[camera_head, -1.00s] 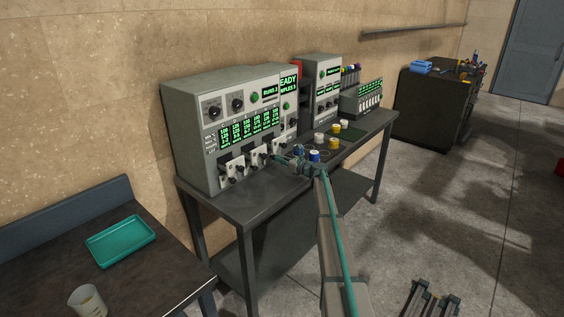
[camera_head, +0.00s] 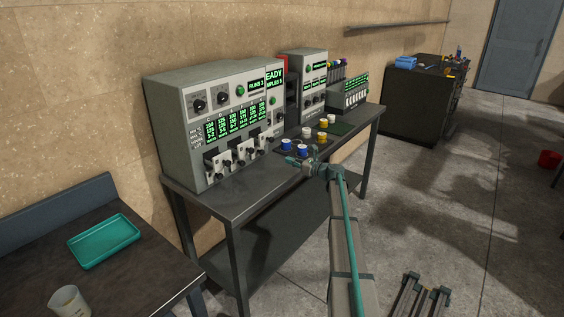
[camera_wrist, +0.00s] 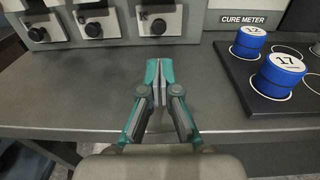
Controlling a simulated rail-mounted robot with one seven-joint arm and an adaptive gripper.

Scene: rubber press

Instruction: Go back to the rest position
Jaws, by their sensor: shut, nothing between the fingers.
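My gripper (camera_head: 291,160) is over the front part of the workbench (camera_head: 240,203), just in front of the large grey press machine. In the wrist view my gripper (camera_wrist: 158,70) has its teal fingers together with nothing between them. It is above bare bench top (camera_wrist: 60,90), apart from the machine's knobs and left of the blue cylinders. No object hangs from the fingers.
The grey machine (camera_head: 165,125) with green displays stands behind. A blue cylinder marked 17 (camera_wrist: 281,77) sits on a dark round-marked board (camera_wrist: 262,105), with another blue one (camera_wrist: 249,42) behind it. A teal tray (camera_head: 104,242) and a beaker (camera_head: 68,301) are on the left table.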

